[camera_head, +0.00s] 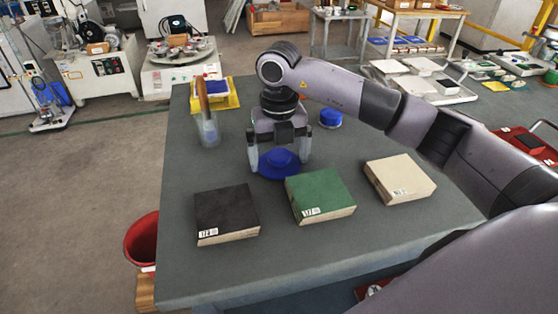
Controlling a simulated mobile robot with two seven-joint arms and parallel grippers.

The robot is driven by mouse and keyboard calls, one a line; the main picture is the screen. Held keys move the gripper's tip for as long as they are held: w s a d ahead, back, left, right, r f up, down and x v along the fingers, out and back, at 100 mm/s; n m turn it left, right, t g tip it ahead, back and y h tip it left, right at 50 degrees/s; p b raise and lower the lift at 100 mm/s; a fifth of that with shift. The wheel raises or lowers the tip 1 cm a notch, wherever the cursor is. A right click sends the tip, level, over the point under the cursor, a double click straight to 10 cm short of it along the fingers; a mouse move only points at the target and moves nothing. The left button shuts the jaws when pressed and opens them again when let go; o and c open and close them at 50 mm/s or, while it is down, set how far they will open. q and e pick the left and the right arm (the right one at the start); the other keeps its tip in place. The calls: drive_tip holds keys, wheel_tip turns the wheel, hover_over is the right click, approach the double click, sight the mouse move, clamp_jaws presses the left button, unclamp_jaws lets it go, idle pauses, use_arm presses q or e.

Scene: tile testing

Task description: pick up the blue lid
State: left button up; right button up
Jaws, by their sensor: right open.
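The blue lid (279,163) lies flat on the grey table, a round disc with a raised middle. My right gripper (280,167) points down over it, its two light fingers apart at the lid's left and right sides. The gripper is open, and I cannot tell whether the fingers touch the lid. The gripper body hides part of the view behind the lid. My left gripper is not in view.
A black tile (227,212), a green tile (319,193) and a cream tile (400,177) lie in front. A glass beaker (209,130) stands left, near a yellow tray (233,98). A blue round container (330,118) stands behind. A red bucket (141,240) is beside the table.

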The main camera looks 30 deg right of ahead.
drive_tip(key=c, duration=0.6)
drive_tip(key=shift+c, duration=0.2)
